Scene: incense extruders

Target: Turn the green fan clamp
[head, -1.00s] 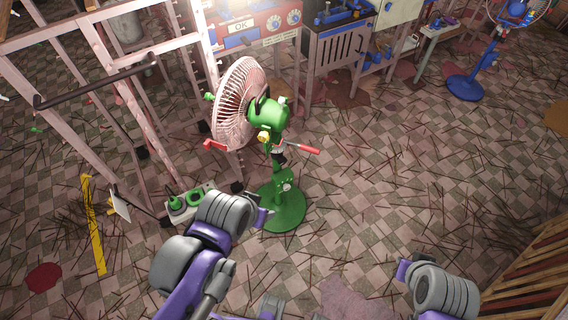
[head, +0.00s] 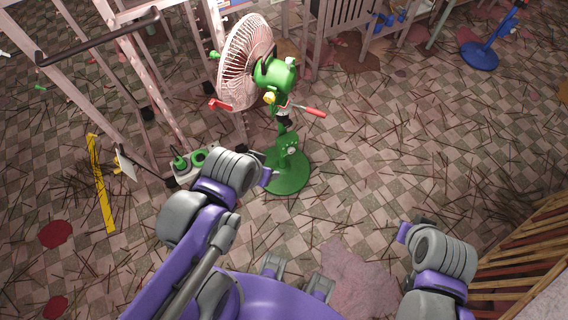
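The green fan (head: 275,73) stands upright on a round green base (head: 288,174), its pinkish-white cage facing left. On its pole below the motor is a clamp (head: 284,113) with a red-tipped lever (head: 312,111) pointing right. Another red piece (head: 219,104) sticks out at the lower left of the cage. My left gripper (head: 265,174) appears low in front of the base's left edge, below the clamp in the picture; whether it touches the base is unclear. My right gripper (head: 405,230) is at the lower right, away from the fan. The fingers of both are too small and hidden to read.
A pinkish metal frame (head: 160,80) stands left of and behind the fan. A small box with green knobs (head: 187,167) sits left of the base. A yellow strip (head: 101,185) lies on the floor. A slatted wooden piece (head: 520,245) is at right. Floor right of the fan is open.

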